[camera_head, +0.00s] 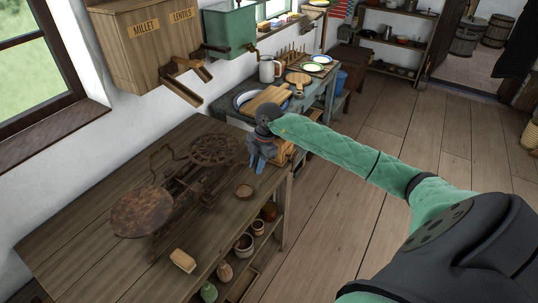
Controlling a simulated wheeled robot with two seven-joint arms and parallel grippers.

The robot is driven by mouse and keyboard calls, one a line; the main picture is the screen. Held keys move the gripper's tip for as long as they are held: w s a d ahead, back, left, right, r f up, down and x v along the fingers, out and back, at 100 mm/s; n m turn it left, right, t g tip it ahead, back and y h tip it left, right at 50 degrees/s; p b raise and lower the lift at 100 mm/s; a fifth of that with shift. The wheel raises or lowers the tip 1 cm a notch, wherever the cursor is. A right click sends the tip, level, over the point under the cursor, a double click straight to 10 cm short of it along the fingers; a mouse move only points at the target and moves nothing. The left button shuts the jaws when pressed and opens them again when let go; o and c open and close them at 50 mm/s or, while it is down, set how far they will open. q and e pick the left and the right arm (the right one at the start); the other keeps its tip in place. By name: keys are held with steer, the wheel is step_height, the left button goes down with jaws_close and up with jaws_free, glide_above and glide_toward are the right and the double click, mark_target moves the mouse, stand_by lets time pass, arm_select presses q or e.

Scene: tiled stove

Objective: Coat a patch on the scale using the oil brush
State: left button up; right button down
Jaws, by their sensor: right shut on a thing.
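A rusty scale (187,185) with two round plates stands on the wooden table. One plate (141,210) is at the near left, the other, patterned plate (217,150) at the far right. My right gripper (258,162) is over the table's far right corner, right of the patterned plate and apart from it, pointing down. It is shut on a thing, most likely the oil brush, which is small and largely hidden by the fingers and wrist. I cannot make out its bristles. My left gripper is out of view.
Pots stand on the shelf below. Millet and lentils bins (143,45) hang on the wall behind. The floor to the right is clear.

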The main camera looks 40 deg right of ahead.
mark_target(244, 191)
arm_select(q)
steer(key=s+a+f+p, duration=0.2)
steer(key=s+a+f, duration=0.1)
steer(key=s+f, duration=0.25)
arm_select(e)
steer(key=shift+y, duration=0.6)
steer(key=a, duration=0.1)
steer(key=a+f, duration=0.1)
steer(key=a, duration=0.1)
steer(key=w+a+f+b, duration=0.1)
steer(key=shift+a+f, duration=0.2)
steer(key=shift+f+b, duration=0.6)
steer(key=shift+f, duration=0.25)
steer(key=shift+f+b, duration=0.45)
steer(key=shift+f, duration=0.3)
arm_select(q)
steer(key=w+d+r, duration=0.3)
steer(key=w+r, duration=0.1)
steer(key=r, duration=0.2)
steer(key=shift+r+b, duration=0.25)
steer(key=shift+b, duration=0.1)
arm_select(e)
steer(key=shift+f, duration=0.45)
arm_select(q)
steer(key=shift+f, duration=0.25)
arm_select(e)
steer(key=shift+f, duration=0.6)
